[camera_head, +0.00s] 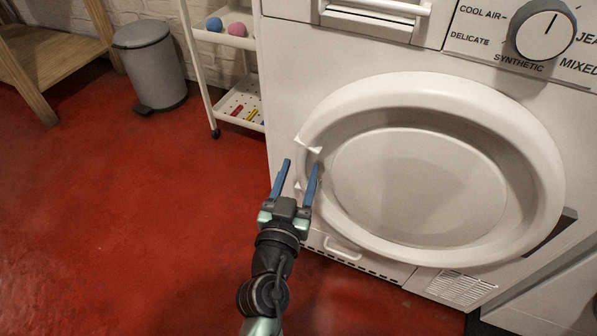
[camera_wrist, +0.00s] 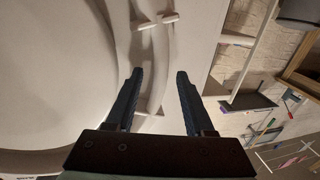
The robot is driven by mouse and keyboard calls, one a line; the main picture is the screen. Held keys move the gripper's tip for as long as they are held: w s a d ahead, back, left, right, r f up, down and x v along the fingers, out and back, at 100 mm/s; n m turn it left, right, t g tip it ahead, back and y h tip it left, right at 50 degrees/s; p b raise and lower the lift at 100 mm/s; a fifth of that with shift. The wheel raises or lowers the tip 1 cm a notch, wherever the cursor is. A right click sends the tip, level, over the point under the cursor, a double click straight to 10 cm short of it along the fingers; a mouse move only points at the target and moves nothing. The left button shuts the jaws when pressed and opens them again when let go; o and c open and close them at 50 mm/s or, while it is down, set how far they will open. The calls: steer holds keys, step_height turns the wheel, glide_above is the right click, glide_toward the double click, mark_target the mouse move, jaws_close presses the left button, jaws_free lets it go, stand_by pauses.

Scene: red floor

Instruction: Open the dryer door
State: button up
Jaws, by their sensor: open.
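The dryer door (camera_head: 420,185) is a large round white door with a recessed centre on the front of the white dryer (camera_head: 285,75). It looks shut or nearly so; I cannot tell if there is a small gap. Its notched grip (camera_head: 308,150) is at the left rim. My gripper (camera_head: 300,163) is open at that left rim, with its two blue fingers apart and pointing toward the grip. In the wrist view, the door's curved rim shows between and beyond the fingers (camera_wrist: 160,72). I cannot tell if either finger touches it.
A control dial (camera_head: 543,30) and a drawer handle (camera_head: 375,8) are above the door. A white trolley (camera_head: 240,100) stands left of the dryer, with a grey bin (camera_head: 150,65) and a wooden shelf (camera_head: 50,55) further left. The red floor (camera_head: 120,220) at left is clear.

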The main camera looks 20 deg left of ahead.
jaws_close()
stand_by(1.4)
